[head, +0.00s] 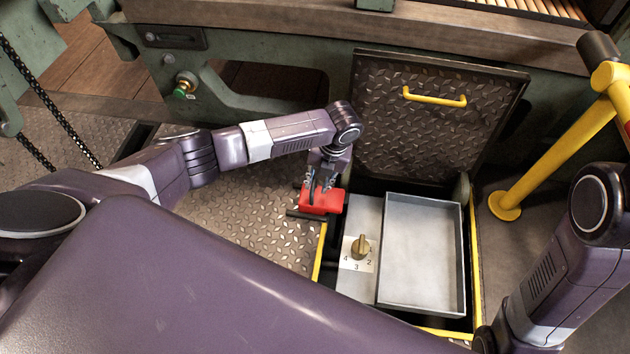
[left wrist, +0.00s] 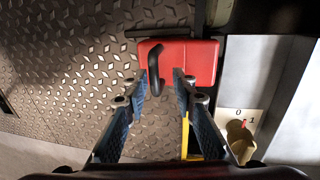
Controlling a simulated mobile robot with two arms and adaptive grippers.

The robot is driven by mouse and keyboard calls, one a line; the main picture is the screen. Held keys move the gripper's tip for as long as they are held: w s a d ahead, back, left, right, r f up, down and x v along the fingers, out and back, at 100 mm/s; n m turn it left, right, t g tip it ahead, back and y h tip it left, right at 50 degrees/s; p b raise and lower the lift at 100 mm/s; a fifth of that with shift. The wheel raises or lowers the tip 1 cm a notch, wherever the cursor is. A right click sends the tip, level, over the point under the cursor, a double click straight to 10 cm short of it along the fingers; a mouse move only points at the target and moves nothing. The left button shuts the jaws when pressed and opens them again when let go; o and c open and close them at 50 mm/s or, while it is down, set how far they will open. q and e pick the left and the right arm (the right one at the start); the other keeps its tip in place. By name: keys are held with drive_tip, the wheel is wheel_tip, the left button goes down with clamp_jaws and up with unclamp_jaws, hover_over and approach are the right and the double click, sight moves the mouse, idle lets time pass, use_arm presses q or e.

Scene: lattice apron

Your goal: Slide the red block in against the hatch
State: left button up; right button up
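The red block (head: 313,206) sits on the diamond-plate floor at the left edge of the hatch opening, beside the raised hatch lid (head: 430,125). My left gripper (head: 322,187) is over the block from above. In the left wrist view, the red block (left wrist: 197,60) shows a black loop handle (left wrist: 155,70) on its left part. My left gripper's fingers (left wrist: 167,76) are apart, with the handle close to the left fingertip and a gap to the right one. Whether a finger touches the block I cannot tell. My right gripper is not in view.
A grey tray (head: 387,285) lies in the opening, next to a brass knob (head: 360,246) on a numbered plate. The lid has a yellow handle (head: 435,98). A dark bar (left wrist: 160,32) lies beside the block. A yellow post (head: 550,160) stands at right. Floor left of the block is clear.

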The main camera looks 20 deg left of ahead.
sight(325, 197)
use_arm(q)
drive_tip(key=shift+a, duration=0.1)
drive_tip(key=shift+r, duration=0.2)
wheel_tip(325, 197, up, 11)
drive_tip(key=d, duration=0.2)
drive_tip(key=shift+w+d+r, duration=0.15)
drive_tip(key=shift+w+r, duration=0.05)
drive_tip(key=shift+w, duration=0.1)
drive_tip(key=shift+d, duration=0.1)
